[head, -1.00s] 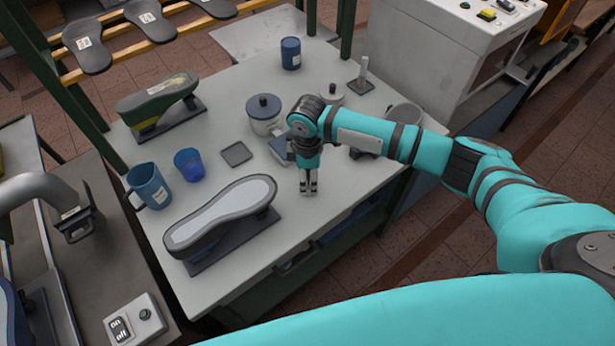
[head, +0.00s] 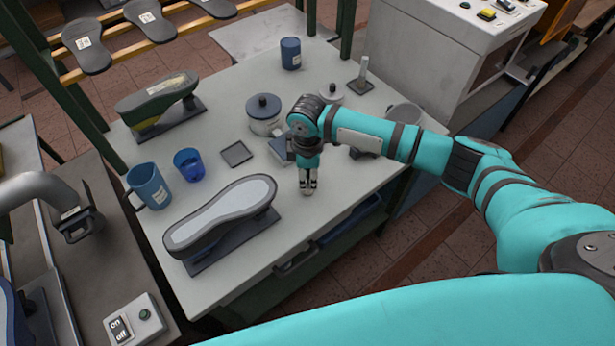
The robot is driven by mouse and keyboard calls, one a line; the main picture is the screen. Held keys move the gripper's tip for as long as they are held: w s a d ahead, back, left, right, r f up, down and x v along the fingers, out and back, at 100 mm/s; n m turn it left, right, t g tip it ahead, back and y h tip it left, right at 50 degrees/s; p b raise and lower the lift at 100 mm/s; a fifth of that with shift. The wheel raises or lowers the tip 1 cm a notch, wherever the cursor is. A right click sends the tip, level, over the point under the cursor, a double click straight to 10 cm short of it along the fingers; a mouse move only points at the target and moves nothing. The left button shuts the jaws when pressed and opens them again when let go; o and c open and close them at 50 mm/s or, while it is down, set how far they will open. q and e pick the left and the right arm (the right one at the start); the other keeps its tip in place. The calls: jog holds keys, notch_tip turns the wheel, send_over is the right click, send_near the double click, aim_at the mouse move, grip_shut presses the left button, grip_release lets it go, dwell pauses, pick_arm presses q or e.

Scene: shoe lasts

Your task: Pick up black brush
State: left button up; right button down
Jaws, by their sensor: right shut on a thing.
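My right gripper (head: 308,187) points down at the white table (head: 345,195), near its front edge and right of the large grey shoe sole on a stand (head: 222,213). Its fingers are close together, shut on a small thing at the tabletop. I take this to be the black brush, but the fingers hide nearly all of it and I cannot make out its shape. My left gripper is not in view.
A blue mug (head: 148,186), a blue cup (head: 189,164) and a dark square tray (head: 236,153) stand to the left. A lidded pot (head: 264,114) and a blue can (head: 290,53) stand farther back. Bare tabletop surrounds the gripper's front and right.

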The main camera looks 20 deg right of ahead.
aim_at(308, 183)
jog(key=shift+r+b, duration=0.35)
jog(key=shift+r, duration=0.25)
jog(key=shift+s+a+r+b, duration=0.15)
jog(key=shift+r+b, duration=0.1)
jog(key=shift+r, duration=0.25)
jog(key=shift+s+d+r+b, duration=0.15)
jog(key=shift+r+b, duration=0.1)
jog(key=shift+r, duration=0.25)
jog(key=s+a+r+b, duration=0.1)
jog(key=s+a+b, duration=0.2)
jog(key=s, duration=1.2)
jog(key=shift+r, duration=0.3)
